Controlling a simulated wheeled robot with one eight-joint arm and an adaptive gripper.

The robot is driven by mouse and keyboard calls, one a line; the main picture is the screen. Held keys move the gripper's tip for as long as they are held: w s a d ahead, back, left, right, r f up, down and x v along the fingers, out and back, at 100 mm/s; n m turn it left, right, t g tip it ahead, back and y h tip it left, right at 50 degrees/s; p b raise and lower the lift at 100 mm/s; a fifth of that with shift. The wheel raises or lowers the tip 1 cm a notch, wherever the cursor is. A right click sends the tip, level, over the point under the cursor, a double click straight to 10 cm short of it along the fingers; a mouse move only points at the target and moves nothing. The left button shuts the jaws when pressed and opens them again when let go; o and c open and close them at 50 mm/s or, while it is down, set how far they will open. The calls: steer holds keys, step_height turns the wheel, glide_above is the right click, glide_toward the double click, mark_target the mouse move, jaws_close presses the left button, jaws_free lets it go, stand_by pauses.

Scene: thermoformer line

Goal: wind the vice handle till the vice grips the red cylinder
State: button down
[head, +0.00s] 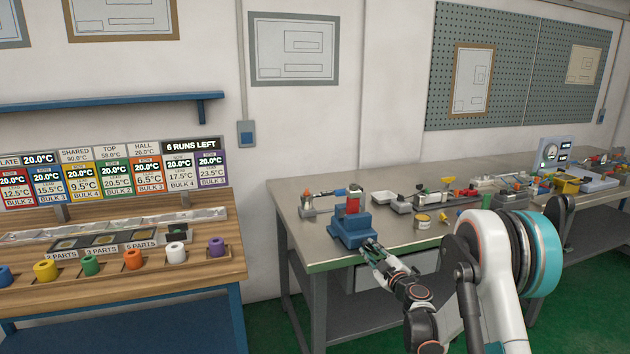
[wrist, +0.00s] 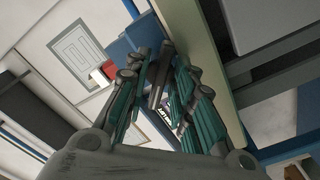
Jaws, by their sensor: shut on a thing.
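The blue vice (head: 349,234) stands at the near left corner of the metal bench. My gripper (head: 371,249) is at the vice's near side, low by the bench edge. In the wrist view my gripper's teal fingers (wrist: 163,88) are closed around a dark bar, the vice handle (wrist: 158,78). The blue vice body (wrist: 140,33) and part of the red cylinder (wrist: 109,70) show beyond. The handle is mostly hidden in the head view.
The metal bench (head: 315,262) carries a tin (head: 422,221), a white tray (head: 382,198) and several small fixtures to the right. A wooden table (head: 120,292) with coloured rings stands at left, a gap between them.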

steer(key=m, duration=0.4)
steer(key=shift+m, duration=0.4)
steer(key=shift+m, duration=0.6)
steer(key=m, duration=0.3)
steer(key=shift+m, duration=0.3)
steer(key=shift+m, duration=2.4)
